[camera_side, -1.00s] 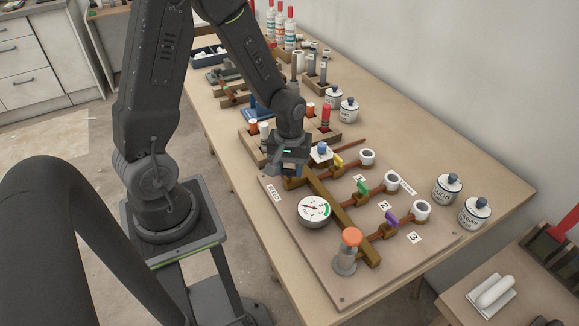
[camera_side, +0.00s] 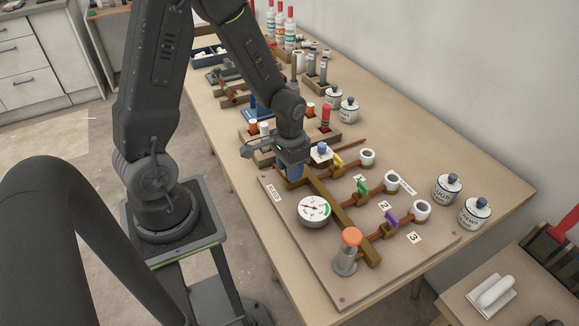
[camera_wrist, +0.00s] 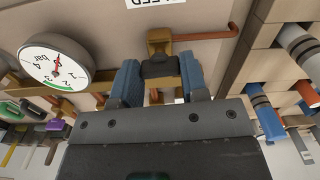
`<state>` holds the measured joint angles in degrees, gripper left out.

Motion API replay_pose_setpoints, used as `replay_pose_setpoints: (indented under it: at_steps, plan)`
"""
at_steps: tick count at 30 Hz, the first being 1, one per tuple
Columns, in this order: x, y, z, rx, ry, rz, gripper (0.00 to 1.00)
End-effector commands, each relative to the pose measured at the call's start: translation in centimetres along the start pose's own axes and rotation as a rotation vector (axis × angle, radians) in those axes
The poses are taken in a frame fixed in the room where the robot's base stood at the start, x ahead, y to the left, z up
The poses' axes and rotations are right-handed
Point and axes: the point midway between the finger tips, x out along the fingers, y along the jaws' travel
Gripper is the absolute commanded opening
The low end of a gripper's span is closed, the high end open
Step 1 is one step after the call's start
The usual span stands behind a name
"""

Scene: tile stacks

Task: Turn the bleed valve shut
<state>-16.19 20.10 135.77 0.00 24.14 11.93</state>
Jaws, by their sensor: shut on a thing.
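The bleed valve is a brass body (camera_wrist: 159,43) with a dark handle (camera_wrist: 160,68), near the top middle of the wrist view beside a partly cut-off label (camera_wrist: 157,3). My gripper (camera_wrist: 160,80) has its blue fingers on either side of the handle and is shut on it. In the side view my gripper (camera_side: 294,174) points down at the far left end of the brass manifold (camera_side: 327,204) and hides the bleed valve. The label "BLEED" (camera_side: 274,192) lies on the board just left of it.
A pressure gauge (camera_side: 313,209) stands near my gripper. Yellow (camera_side: 338,161), green (camera_side: 362,187) and purple (camera_side: 391,218) valve handles sit on the branch pipes. An orange-topped post (camera_side: 351,238) stands at the front. Wooden racks are close behind my gripper.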

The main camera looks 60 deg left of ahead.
Motion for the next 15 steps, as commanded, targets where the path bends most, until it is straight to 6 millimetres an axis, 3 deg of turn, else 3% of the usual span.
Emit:
replay_pose_setpoints:
  at_steps: [15]
  plan:
    - [-0.04, 0.0, -0.05, 0.092, 0.002, 0.0, 0.17]
